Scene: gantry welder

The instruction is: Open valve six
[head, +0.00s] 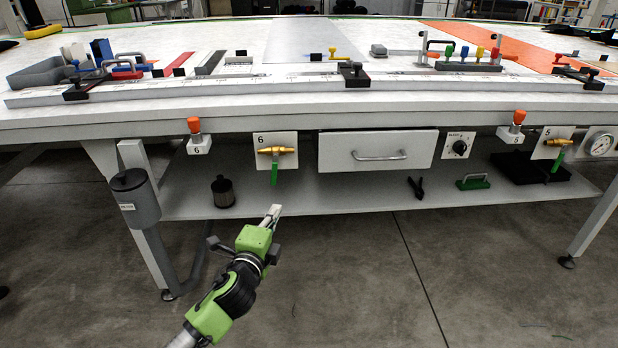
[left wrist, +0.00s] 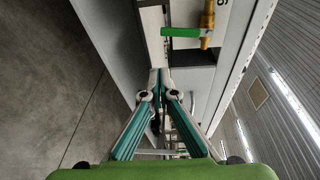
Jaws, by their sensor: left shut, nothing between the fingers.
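Valve six is a brass valve (head: 275,151) on a white plate (head: 260,139) marked 6, under the table's front edge. Its green lever (head: 274,172) hangs straight down. In the left wrist view the brass body (left wrist: 208,18) is at the top, with the green lever (left wrist: 180,32) pointing left in that picture. My left gripper (head: 273,212) is below the lever, apart from it. Its fingers also show in the left wrist view (left wrist: 160,74), with their tips together and nothing between them. My right gripper is not in view.
An orange knob (head: 194,125) over another 6 label is left of the valve. A drawer (head: 376,150) is to its right. Valve five (head: 556,143) is further right. A dark canister (head: 223,190) stands on the lower shelf (head: 330,195). The floor in front is clear.

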